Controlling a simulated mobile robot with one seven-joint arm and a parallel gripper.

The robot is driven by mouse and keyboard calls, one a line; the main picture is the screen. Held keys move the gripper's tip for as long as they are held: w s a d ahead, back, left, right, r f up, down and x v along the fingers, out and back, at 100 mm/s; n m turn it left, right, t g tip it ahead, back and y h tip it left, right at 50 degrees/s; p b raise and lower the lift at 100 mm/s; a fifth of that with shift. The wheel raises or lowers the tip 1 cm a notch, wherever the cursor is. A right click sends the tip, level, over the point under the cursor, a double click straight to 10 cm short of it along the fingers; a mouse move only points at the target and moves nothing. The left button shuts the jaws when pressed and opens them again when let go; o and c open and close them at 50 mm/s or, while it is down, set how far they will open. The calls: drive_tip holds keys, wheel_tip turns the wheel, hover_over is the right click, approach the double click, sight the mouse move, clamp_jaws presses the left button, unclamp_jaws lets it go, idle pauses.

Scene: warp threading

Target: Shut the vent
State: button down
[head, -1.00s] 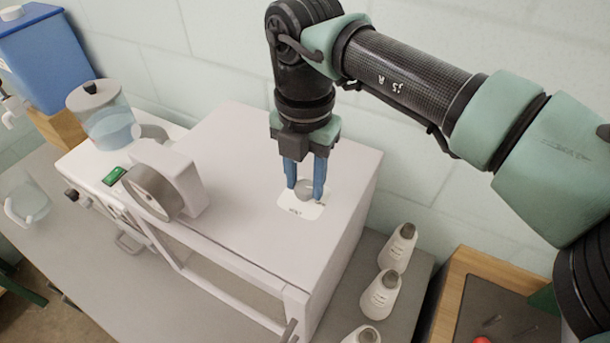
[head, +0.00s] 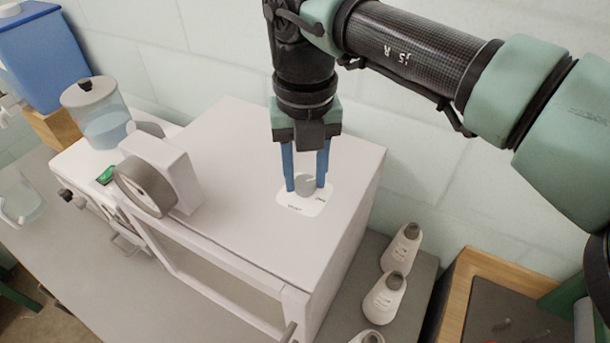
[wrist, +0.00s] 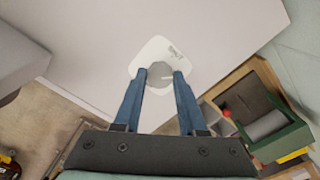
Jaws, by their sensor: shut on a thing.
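The vent is a round grey knob (head: 305,184) on a small white labelled plate (head: 312,205), set on top of a large white box-shaped machine (head: 240,150). My gripper (head: 307,186) points straight down from above, with its two blue fingers on either side of the knob, shut on it. In the wrist view the knob (wrist: 160,74) sits between the fingertips, and the white plate (wrist: 152,48) shows around it. The fingers hide part of the knob's sides. The plate's lettering is too small to read surely.
The wall (head: 440,130) is close behind.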

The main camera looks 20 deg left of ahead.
sight(305, 181)
drive_tip(key=n, duration=0.4)
drive_tip(key=shift+w+n+b, duration=0.1)
drive_tip(key=shift+n+b, duration=0.2)
drive_tip(key=shift+b, duration=0.1)
drive_tip(key=shift+r+n, duration=0.1)
drive_tip(key=shift+n, duration=1.7)
drive_tip(key=shift+c, duration=2.3)
unclamp_jaws()
wheel_tip(305, 181, up, 13)
drive_tip(key=b, duration=0.1)
drive_tip(key=shift+b, duration=0.3)
